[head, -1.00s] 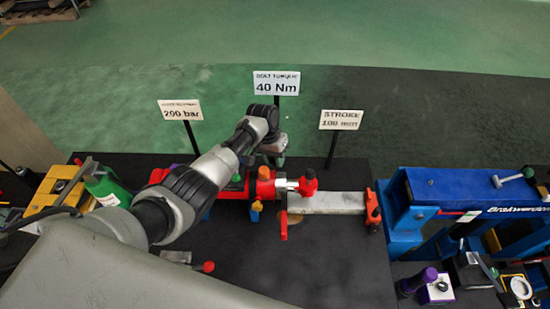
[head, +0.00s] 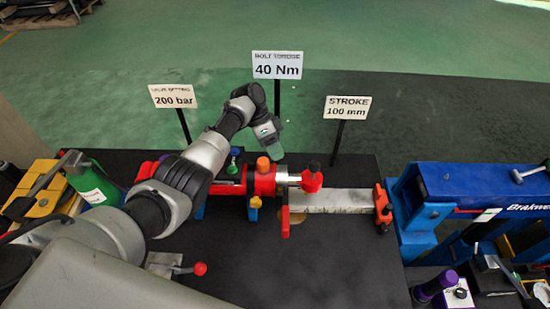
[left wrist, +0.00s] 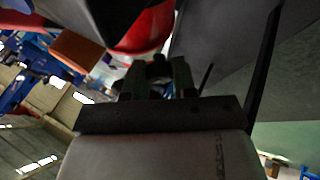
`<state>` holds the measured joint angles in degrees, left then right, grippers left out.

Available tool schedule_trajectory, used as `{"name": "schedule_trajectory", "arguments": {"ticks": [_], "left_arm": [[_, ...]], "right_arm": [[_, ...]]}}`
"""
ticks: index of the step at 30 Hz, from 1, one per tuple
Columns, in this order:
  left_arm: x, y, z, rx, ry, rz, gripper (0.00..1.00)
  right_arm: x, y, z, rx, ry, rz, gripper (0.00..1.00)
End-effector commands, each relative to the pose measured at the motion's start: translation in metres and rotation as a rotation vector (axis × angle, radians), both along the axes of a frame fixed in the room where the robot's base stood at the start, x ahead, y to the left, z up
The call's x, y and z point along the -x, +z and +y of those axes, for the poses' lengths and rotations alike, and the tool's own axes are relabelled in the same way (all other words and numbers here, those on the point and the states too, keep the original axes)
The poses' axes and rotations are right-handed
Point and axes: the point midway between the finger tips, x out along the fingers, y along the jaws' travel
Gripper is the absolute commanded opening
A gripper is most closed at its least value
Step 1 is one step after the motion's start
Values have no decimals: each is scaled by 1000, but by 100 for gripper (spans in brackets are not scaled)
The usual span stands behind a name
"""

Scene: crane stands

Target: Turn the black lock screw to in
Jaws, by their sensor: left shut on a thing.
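In the head view my left gripper (head: 275,149) reaches in behind the red cylinder body (head: 262,184), close to its orange knob (head: 263,165). In the left wrist view the gripper (left wrist: 157,75) has its green fingers closed around a small dark piece, seemingly the black lock screw (left wrist: 158,67), just by a red rounded surface (left wrist: 145,28). In the head view the red body hides the fingertips and this piece. How far the screw is turned cannot be told. Another black knob (head: 314,166) tops the red end piece (head: 311,181). My right gripper is out of view.
Three signs stand behind: 200 bar (head: 173,96), 40 Nm (head: 277,65) and STROKE 100 mm (head: 347,107). A blue press frame (head: 470,187) stands right. A red-tipped lever (head: 199,268) is in front. The dark tabletop (head: 320,265) is clear at front right.

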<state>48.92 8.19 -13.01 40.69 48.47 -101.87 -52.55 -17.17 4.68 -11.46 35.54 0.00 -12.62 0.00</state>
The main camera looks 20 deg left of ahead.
Motion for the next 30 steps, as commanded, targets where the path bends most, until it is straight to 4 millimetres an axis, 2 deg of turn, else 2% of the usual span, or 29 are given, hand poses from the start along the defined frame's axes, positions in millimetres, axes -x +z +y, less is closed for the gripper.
{"name": "schedule_trajectory", "arguments": {"ticks": [1,3,12,21,30], "left_arm": [[-2,-6,1,21,-36,-11,3],[-2,-6,1,54,-93,-21,3],[-3,-4,1,186,-338,-59,3],[-2,0,1,285,-522,-85,3],[-2,1,1,333,-604,-98,3]], "right_arm": [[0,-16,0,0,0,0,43],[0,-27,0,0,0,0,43],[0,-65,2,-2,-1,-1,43],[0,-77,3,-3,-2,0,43],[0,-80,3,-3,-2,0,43]]}}
